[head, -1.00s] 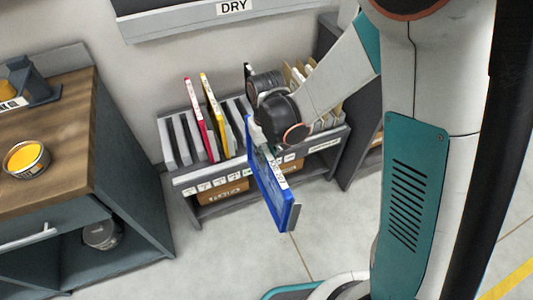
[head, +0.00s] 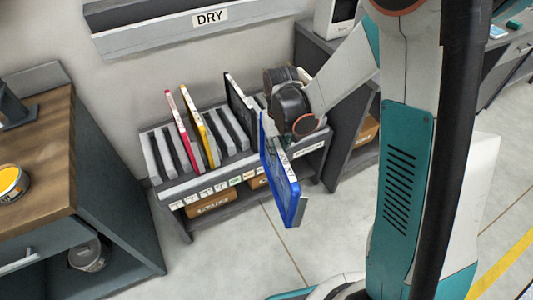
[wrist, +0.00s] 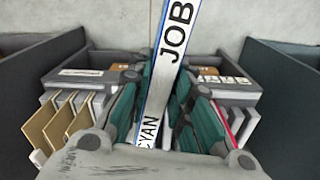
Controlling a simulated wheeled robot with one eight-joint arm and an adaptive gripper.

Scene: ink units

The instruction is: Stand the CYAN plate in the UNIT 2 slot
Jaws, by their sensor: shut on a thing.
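The cyan plate (head: 279,178), blue in colour, hangs upright and slightly tilted in front of the rack's right half. In the wrist view its white edge (wrist: 167,85) reads CYAN and JOB. My gripper (wrist: 160,135) is shut on this plate; in the head view its fingers are largely hidden behind the plate and wrist. The slotted rack (head: 172,187) stands by the wall, with small slot labels along its front edge, too small to read. It holds a magenta plate (head: 183,131), a yellow plate (head: 199,127) and a black plate (head: 239,101). Grey dividers show between magenta and black.
A wooden-topped cabinet (head: 45,140) with a yellow ink tin (head: 12,183) stands at the left. A DRY shelf (head: 150,35) hangs above the rack. Cardboard boxes (head: 211,203) lie under the rack. A grey counter (head: 345,90) adjoins at right. Floor in front is clear.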

